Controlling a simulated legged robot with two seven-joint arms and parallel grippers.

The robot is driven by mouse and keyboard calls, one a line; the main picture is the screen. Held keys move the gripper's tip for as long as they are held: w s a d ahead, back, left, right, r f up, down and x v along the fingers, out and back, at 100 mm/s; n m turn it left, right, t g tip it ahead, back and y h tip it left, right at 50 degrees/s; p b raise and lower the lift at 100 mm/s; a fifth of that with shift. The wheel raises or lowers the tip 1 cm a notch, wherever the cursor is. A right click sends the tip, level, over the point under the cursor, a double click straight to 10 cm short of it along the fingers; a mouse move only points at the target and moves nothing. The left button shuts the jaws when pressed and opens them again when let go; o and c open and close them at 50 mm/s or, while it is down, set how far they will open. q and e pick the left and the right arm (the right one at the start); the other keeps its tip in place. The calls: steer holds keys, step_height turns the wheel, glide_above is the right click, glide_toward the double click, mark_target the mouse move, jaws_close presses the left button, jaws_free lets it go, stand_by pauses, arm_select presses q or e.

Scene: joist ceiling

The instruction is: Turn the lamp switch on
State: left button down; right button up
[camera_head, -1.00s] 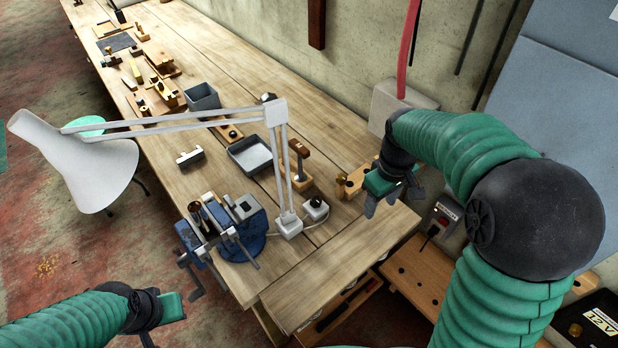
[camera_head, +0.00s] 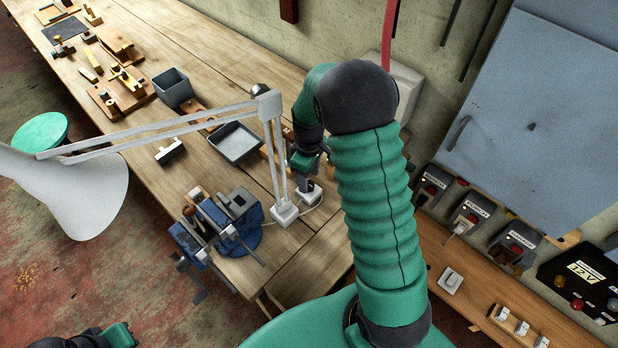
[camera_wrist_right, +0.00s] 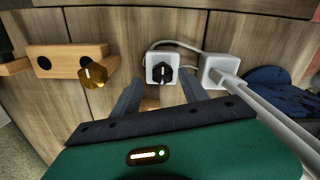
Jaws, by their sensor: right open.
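The white lamp has its shade (camera_head: 65,190) at the left in the head view. Its jointed arm leads to a white base (camera_head: 285,213) on the workbench. The switch (camera_head: 309,194), a small white box with a black knob, stands beside the base, with a white cable. In the right wrist view the switch (camera_wrist_right: 160,68) shows a white mark on its knob. My right gripper (camera_head: 306,178) is open, just above the switch. In the wrist view its fingers (camera_wrist_right: 160,94) point toward the switch, one on each side. My left gripper (camera_head: 120,335) is cut by the bottom edge; its fingers are hidden.
A blue vise (camera_head: 240,222) stands left of the lamp base. A grey tray (camera_head: 236,142) lies behind it. A wooden block with a brass knob (camera_wrist_right: 92,76) is left of the switch in the wrist view. The lamp arm (camera_wrist_right: 260,102) passes close on the right there.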

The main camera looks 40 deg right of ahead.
steer(key=shift+s+a+f, duration=0.2)
steer(key=shift+f, duration=0.2)
steer(key=shift+s+a+f, duration=0.2)
steer(key=shift+f, duration=0.15)
steer(key=shift+w+d+f, duration=0.1)
steer(key=shift+w+d, duration=0.05)
steer(key=shift+w+d+f, duration=0.1)
steer(key=shift+d+f, duration=0.05)
steer(key=shift+d, duration=0.15)
steer(key=c, duration=0.4)
steer(key=shift+c, duration=1.3)
steer(key=shift+a, duration=0.15)
jaws_close()
